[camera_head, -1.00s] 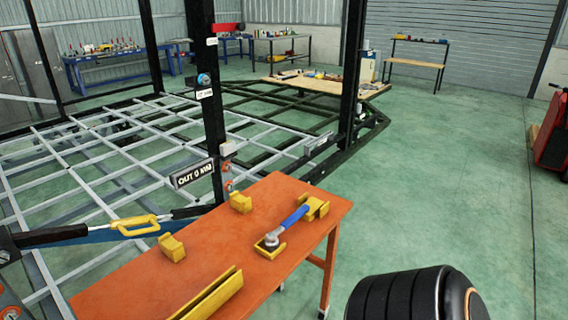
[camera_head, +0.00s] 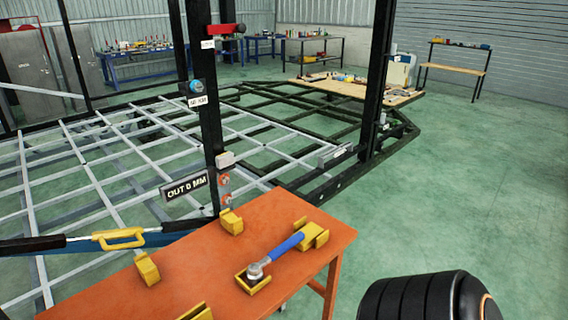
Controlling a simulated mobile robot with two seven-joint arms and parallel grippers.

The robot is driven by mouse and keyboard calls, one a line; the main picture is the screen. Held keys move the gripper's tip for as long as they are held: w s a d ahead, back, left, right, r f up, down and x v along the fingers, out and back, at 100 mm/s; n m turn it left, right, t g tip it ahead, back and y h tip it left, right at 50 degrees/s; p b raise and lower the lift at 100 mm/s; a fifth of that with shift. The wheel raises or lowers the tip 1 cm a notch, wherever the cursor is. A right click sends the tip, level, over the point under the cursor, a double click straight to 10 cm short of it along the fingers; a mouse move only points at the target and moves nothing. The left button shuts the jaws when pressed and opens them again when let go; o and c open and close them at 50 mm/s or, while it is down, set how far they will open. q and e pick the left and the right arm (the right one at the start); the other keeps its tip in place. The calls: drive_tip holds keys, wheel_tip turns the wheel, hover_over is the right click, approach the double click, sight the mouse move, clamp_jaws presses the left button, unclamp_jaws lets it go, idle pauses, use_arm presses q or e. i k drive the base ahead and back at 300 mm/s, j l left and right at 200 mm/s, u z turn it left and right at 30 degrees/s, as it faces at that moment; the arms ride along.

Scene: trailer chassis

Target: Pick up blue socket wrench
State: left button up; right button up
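The blue socket wrench (camera_head: 284,247) lies on the orange table, its metal head resting in a yellow holder (camera_head: 252,284) and its blue handle end on a second yellow holder (camera_head: 314,236). No gripper touches it. A black ribbed rounded part at the lower right looks like a piece of my own arm. Neither gripper's fingers show in the head view.
The orange table (camera_head: 215,262) also bears yellow blocks (camera_head: 231,221). A black post (camera_head: 207,130) with a sign stands behind it. The trailer frame (camera_head: 130,150) spreads beyond. Workbenches (camera_head: 145,62) stand along the back. The green floor at the right is clear.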

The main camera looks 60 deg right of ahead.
sight(254, 272)
drive_tip(key=k+l, duration=0.1)
drive_tip(key=l, duration=0.8)
drive_tip(key=k+l, duration=0.15)
drive_tip(key=l, duration=0.3)
